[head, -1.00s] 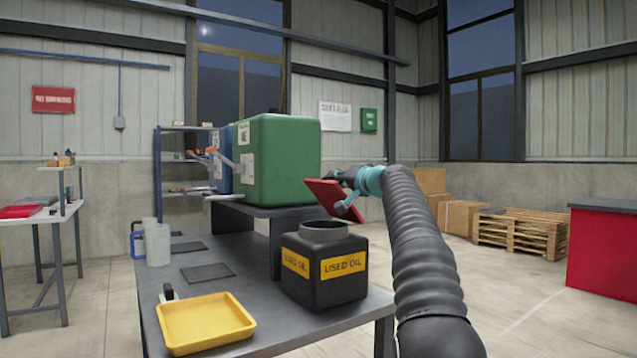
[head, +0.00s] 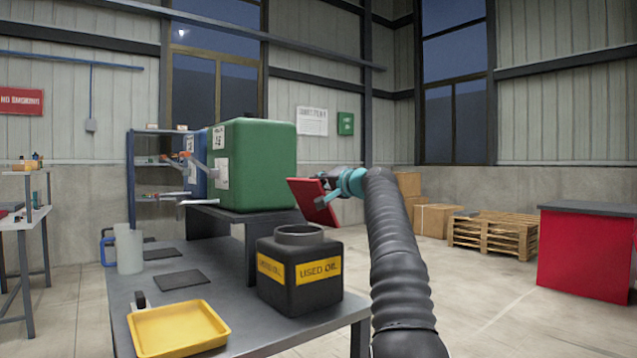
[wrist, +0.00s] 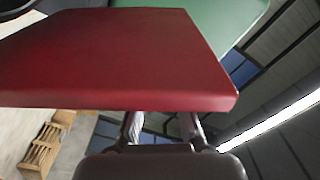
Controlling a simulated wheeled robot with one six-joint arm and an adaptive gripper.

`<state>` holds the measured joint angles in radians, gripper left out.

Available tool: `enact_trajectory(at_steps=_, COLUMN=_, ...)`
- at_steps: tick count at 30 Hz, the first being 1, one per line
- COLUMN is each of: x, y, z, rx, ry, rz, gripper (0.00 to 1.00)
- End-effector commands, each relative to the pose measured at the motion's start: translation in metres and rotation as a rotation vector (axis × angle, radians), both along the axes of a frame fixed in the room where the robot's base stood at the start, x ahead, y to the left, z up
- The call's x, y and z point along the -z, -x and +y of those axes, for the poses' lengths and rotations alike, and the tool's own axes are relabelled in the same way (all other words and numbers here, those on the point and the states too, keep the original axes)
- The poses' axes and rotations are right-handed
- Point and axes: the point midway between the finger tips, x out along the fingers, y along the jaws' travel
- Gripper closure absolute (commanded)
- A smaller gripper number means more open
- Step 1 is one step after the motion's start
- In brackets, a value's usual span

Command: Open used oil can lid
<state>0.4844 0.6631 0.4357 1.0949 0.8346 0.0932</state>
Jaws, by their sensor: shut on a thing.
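The used oil can (head: 318,292) is a black, squared container with yellow "USED OIL" labels, upright on the dark table. Its round grey neck (head: 300,235) on top is uncovered. My gripper (head: 328,190) is above and behind the can, slightly to its right. It is shut on a flat red lid (head: 307,201), held tilted and clear of the neck. In the wrist view the red lid (wrist: 110,60) fills the upper left, with my gripper fingers (wrist: 162,125) at its lower edge. The exact finger contact is hidden by the lid.
A yellow tray (head: 176,330) and a pale jug (head: 129,252) stand on the table (head: 235,302) left of the can. A green tank (head: 262,165) stands on a raised shelf behind. A red cabinet (head: 585,255) and pallets (head: 495,233) are right, across open floor.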

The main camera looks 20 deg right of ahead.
Motion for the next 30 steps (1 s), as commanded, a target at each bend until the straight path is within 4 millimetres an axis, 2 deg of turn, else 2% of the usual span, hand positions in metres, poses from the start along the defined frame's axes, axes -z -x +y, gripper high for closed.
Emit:
enact_trajectory(at_steps=1, x=0.002, y=0.000, z=-0.001, rx=0.001, ry=0.000, rz=0.003, gripper=1.00)
enact_trajectory(at_steps=2, x=0.002, y=0.000, z=-0.001, rx=0.001, ry=0.000, rz=0.003, gripper=0.83)
enact_trajectory(at_steps=3, x=0.002, y=0.000, z=-0.001, rx=0.001, ry=0.001, rz=0.003, gripper=0.73)
enact_trajectory(at_steps=4, x=0.002, y=0.000, z=-0.001, rx=0.001, ry=0.001, rz=0.003, gripper=0.66)
enact_trajectory(at_steps=5, x=0.002, y=0.000, z=-0.001, rx=0.001, ry=0.001, rz=0.003, gripper=0.63)
enact_trajectory(at_steps=17, x=0.000, y=0.002, z=0.000, rx=0.000, ry=0.001, rz=0.001, gripper=0.63)
enact_trajectory(at_steps=23, x=-0.002, y=0.014, z=-0.004, rx=-0.001, ry=0.000, rz=0.002, gripper=0.63)
enact_trajectory(at_steps=30, x=-0.001, y=0.038, z=-0.009, rx=0.002, ry=0.001, rz=0.001, gripper=0.63)
